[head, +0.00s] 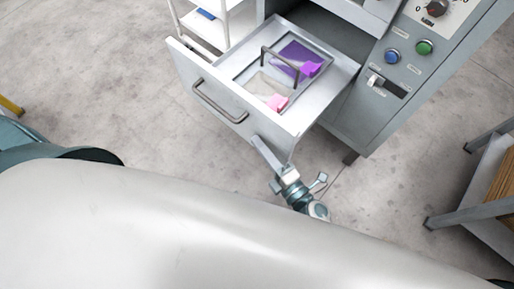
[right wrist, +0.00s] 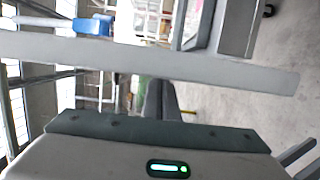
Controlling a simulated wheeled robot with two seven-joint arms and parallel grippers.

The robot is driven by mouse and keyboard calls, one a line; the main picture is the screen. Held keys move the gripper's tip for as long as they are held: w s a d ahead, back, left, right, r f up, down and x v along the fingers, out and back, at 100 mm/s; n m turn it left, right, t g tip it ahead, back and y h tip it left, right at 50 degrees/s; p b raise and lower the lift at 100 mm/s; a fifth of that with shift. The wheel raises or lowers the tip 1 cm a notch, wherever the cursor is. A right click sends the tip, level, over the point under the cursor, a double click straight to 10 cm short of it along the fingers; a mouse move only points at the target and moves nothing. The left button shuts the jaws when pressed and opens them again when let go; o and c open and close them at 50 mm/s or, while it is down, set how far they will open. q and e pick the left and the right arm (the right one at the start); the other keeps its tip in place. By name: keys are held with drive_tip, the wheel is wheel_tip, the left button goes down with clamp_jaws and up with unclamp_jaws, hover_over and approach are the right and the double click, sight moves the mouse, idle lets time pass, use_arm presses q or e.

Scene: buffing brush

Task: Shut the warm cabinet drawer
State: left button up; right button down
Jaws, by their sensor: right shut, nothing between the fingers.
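The warm cabinet drawer (head: 213,92) is pulled well out from the grey cabinet (head: 367,127), its front with a bar handle (head: 220,101) facing lower left. Inside it lies a tray with a dark carrying handle, holding a purple piece (head: 300,55) and a pink piece (head: 277,102). My right gripper (head: 262,148) is shut and empty at the lower right end of the drawer front; whether it touches cannot be told. In the right wrist view a long grey bar (right wrist: 150,60) crosses ahead of the gripper. My left gripper is out of view.
A control panel with a blue button (head: 392,56) and a green button (head: 424,47) is on the cabinet. A white shelf rack (head: 222,40) stands behind the drawer. A grey-legged table (head: 490,205) is at the right. The floor left of the drawer is clear.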

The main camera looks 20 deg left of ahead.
sight(327, 84)
drive_tip(key=shift+w, duration=0.15)
